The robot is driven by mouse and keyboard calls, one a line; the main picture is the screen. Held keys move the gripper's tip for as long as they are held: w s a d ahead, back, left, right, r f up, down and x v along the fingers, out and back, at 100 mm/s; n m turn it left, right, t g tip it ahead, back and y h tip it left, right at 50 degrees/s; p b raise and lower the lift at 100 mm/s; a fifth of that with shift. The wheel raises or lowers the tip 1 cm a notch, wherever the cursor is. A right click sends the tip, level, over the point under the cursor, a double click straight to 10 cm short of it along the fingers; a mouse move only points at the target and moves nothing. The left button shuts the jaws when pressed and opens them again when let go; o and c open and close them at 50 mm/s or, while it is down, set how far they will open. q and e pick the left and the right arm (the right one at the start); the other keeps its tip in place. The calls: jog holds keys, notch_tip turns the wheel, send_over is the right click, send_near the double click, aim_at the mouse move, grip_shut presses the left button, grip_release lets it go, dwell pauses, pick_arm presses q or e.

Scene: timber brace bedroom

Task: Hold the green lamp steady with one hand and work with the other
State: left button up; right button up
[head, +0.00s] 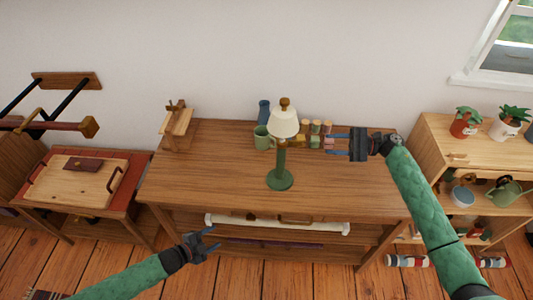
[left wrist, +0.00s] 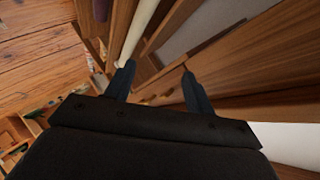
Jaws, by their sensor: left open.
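The green lamp (head: 280,168) stands upright on the wooden table, with a cream shade (head: 284,122) and a wooden knob on top. A small brown part shows beside its stem, just under the shade. My right gripper (head: 334,143) is to the right of the lamp, apart from it, with its fingers pointing left, spread and apparently empty. My left gripper (head: 212,238) is low in front of the table's front edge, left of the lamp and well away from it. It is open and empty; its two spread fingers also show in the left wrist view (left wrist: 157,82).
The table (head: 220,180) also bears a green mug (head: 262,138), a blue vase (head: 264,110), several small coloured pieces (head: 315,127) and a wooden stand (head: 177,125). A shelf with plants (head: 466,122) is at the right. The tabletop's front left is clear.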

pick_arm(q)
notch_tip(320, 180, up, 8)
jog(key=s+d+r+m+g+h, duration=0.1)
jog(key=s+d+m+h, duration=0.1)
jog(key=s+m+h, duration=0.15)
notch_tip(320, 180, up, 21)
jog(key=n+h, duration=0.4)
jog(key=n, duration=0.5)
send_over(282, 163)
jog(key=s+a, duration=0.1)
jog(key=a, duration=0.4)
notch_tip(282, 163, down, 8)
jog(key=x, duration=0.5)
jog(key=shift+w+d, duration=0.2)
jog(key=shift+d, duration=0.1)
jog(key=shift+w+d, duration=0.35)
jog(key=shift+d, duration=0.3)
